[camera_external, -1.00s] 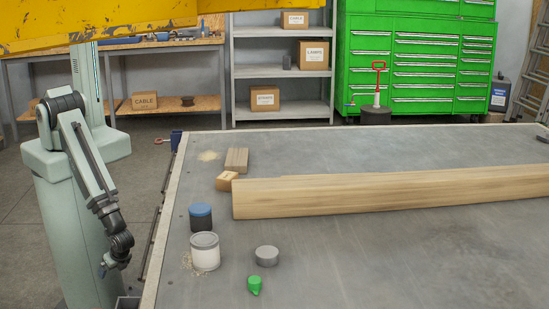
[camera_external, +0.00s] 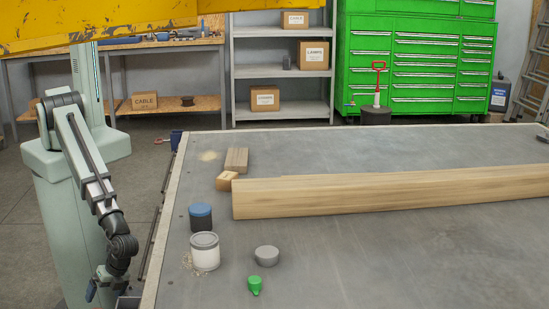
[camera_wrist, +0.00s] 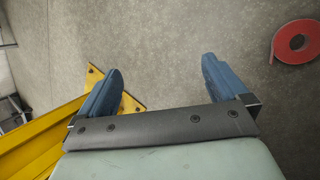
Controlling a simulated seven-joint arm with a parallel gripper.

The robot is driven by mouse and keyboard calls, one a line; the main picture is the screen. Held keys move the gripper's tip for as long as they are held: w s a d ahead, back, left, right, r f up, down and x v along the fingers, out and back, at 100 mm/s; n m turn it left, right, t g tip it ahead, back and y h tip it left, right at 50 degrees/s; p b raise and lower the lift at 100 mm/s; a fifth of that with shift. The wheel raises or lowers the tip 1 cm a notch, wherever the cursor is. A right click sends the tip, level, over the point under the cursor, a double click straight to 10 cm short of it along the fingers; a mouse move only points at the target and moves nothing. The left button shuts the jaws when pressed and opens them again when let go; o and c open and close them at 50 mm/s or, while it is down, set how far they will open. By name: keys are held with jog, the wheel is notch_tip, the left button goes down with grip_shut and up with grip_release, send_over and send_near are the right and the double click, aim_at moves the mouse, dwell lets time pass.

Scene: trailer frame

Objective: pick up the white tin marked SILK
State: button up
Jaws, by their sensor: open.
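A white tin (camera_external: 205,253) with a grey lid stands upright near the left edge of the grey table (camera_external: 400,250); no lettering is readable on it. My gripper (camera_external: 97,291) is low at the left in the external view, off the table's left edge and apart from the tin. In the wrist view my gripper (camera_wrist: 160,85) has its two blue fingers wide apart with nothing between them, over bare floor. The tin does not show in the wrist view.
A dark jar with a blue lid (camera_external: 200,217) stands just behind the tin. A grey round piece (camera_external: 267,256) and a green item (camera_external: 255,285) lie to its right. A long wooden beam (camera_external: 390,192) crosses the table behind. The wrist view shows a red roll (camera_wrist: 296,42) and a yellow frame (camera_wrist: 60,135).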

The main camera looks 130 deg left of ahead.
jog(key=w+d+r+m+t+h, duration=0.15)
jog(key=w+d+r, duration=0.25)
jog(key=w+r, duration=0.65)
jog(key=w+d+r+m+t, duration=0.1)
jog(key=w+d+r+m, duration=0.2)
jog(key=w+r, duration=0.75)
notch_tip(320, 180, up, 16)
jog(key=m+t+y, duration=0.2)
jog(key=y, duration=0.3)
send_over(204, 238)
jog(key=shift+g, duration=0.25)
jog(key=f, duration=0.8)
jog(key=shift+w+d+f, duration=0.1)
jog(key=shift+d+f, duration=0.05)
jog(key=shift+d, duration=0.25)
jog(key=shift+a+f, duration=0.2)
jog(key=shift+f, duration=1.1)
jog(key=shift+a+f, duration=0.15)
jog(key=shift+f, duration=1.15)
jog(key=c, duration=1.2)
